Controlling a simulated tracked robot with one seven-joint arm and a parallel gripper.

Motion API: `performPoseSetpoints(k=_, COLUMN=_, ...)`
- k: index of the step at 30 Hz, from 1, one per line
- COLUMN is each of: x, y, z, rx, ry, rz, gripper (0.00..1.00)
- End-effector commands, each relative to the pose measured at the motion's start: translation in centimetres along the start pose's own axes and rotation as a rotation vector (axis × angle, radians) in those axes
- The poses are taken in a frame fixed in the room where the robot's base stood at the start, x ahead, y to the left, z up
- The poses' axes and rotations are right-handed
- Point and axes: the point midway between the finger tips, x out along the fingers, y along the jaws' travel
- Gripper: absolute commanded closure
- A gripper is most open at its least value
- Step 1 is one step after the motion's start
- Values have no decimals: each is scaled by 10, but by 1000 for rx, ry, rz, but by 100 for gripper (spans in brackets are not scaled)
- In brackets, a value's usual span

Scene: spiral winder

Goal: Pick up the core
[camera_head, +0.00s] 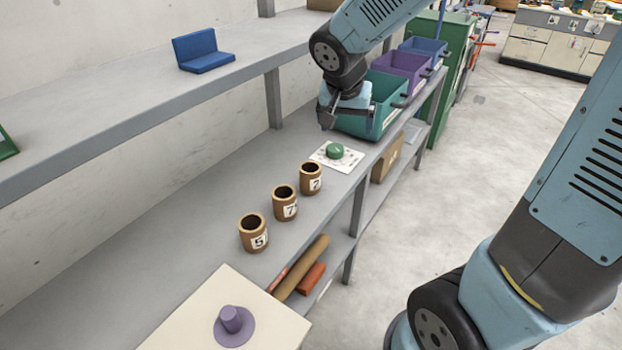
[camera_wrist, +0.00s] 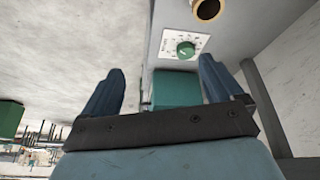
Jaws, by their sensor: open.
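Three brown hollow cores stand upright in a row on the grey shelf. The nearest core (camera_head: 253,233) has a label reading 5. The middle core (camera_head: 285,203) and the far core (camera_head: 311,178) each have a label reading 7. One core (camera_wrist: 208,8) shows at the top edge of the wrist view, cut off. My gripper (camera_head: 329,112) is above the shelf beside the teal bin, beyond the far core and apart from it. In the wrist view my gripper (camera_wrist: 162,82) has its two fingers wide apart with nothing held between them.
A green knob on a white plate (camera_head: 335,153) sits between the far core and the teal bin (camera_head: 390,110). Purple (camera_head: 403,68) and blue bins stand behind. An upper shelf (camera_head: 130,95) overhangs at left. A purple spindle (camera_head: 233,325) stands on a cream table in front.

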Motion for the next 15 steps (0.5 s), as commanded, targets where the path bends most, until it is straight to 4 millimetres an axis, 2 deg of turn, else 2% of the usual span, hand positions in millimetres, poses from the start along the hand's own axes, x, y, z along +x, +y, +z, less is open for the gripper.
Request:
performPoseSetpoints(k=1, x=13, y=-17, z=4, rx=1, ry=-6, rz=4, gripper=7)
performPoseSetpoints(k=6, x=48, y=-62, z=15, rx=38, ry=-10, rz=4, gripper=7)
performPoseSetpoints(k=10, x=66, y=-86, z=25, rx=59, ry=-13, rz=0, gripper=7)
performPoseSetpoints(k=15, x=79, y=-102, z=33, rx=74, ry=-16, rz=-4, gripper=7)
